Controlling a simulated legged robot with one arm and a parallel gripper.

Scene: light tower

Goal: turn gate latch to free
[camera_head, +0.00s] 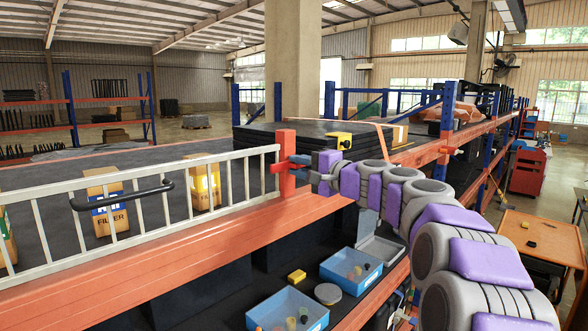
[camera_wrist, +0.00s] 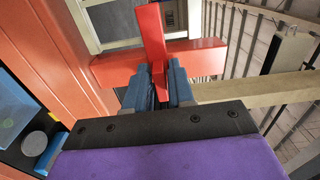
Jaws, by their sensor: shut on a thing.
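The gate (camera_head: 100,205) is a pale metal railing with a black handle (camera_head: 122,193), standing in line with an orange-red post (camera_head: 287,150) at its right end. The red latch (camera_head: 273,168) lies across the post and reaches to the gate's end. In the wrist view, the latch (camera_wrist: 150,25) crosses the post (camera_wrist: 115,68) at about a right angle. My gripper (camera_head: 298,161) is at the post, its blue fingers (camera_wrist: 160,78) closed on the latch's near part.
Cardboard boxes (camera_head: 205,187) stand on the dark shelf deck behind the gate. Dark flat panels (camera_head: 300,135) lie behind the post. Blue bins (camera_head: 288,310) sit on the lower shelf. An orange shelf beam (camera_head: 190,245) runs below the gate.

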